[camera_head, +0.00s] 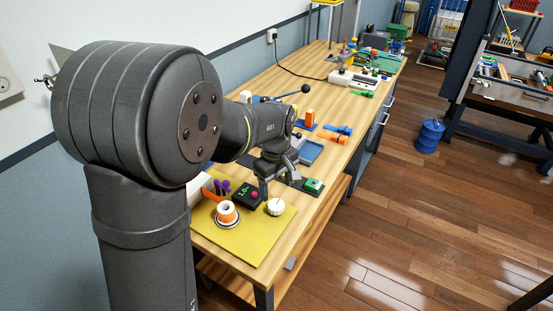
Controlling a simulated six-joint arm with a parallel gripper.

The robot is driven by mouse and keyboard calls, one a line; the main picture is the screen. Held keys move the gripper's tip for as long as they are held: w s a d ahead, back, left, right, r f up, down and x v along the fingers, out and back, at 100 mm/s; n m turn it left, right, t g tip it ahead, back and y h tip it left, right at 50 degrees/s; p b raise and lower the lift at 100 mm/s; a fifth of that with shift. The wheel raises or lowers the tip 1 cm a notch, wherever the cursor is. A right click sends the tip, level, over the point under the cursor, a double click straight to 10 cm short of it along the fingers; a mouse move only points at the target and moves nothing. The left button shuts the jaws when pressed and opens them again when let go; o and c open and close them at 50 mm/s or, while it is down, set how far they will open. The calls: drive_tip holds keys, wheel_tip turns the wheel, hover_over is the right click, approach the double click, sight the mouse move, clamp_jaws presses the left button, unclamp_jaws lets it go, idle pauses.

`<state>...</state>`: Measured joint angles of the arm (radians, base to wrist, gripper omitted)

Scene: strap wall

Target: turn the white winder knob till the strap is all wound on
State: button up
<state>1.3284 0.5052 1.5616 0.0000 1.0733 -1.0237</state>
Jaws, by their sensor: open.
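A short orange strap piece (209,194) runs from the spool toward the back left, partly hidden by my arm. My gripper (278,182) is open, pointing down just behind and above the knob. It appears apart from the knob, with nothing visible between its fingers.
A black box with green digits (245,195) and a pink button stands between spool and gripper. Purple pieces (221,187) stand behind the spool. The yellow board's front is clear.

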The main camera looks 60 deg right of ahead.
sight(276, 205)
wheel_tip(276, 205, up, 10)
drive_tip(key=shift+r, duration=0.25)
idle(0.6)
wheel_tip(276, 205, down, 18)
drive_tip(key=shift+r, duration=0.25)
idle(0.5)
